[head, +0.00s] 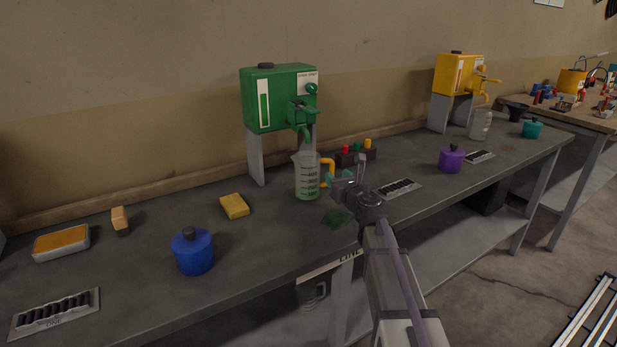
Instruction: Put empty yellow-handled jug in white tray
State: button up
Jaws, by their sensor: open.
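A clear jug with a yellow handle (307,178) stands upright on the grey bench, below the spout of the green dispenser. Its lower part looks greenish; I cannot tell whether that is liquid or a tint. My gripper (337,177) is open, just right of the jug at the height of its yellow handle. I cannot tell whether a finger touches the handle. No plainly white tray shows; a pale-rimmed shallow tray (62,254) with an orange top lies at the far left of the bench.
The green dispenser (272,98) stands behind the jug. A yellow sponge (234,206), blue pot (194,252) and purple pot (451,159) stand on the bench (130,285). A second clear jug (480,124) is below the yellow dispenser (458,75). A green patch (337,217) lies near my gripper.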

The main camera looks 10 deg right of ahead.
aim_at(333, 173)
jog(key=w, duration=0.5)
jog(key=shift+w+a+f, duration=0.1)
jog(key=shift+a, duration=0.3)
jog(key=shift+c, duration=0.4)
grip_shut()
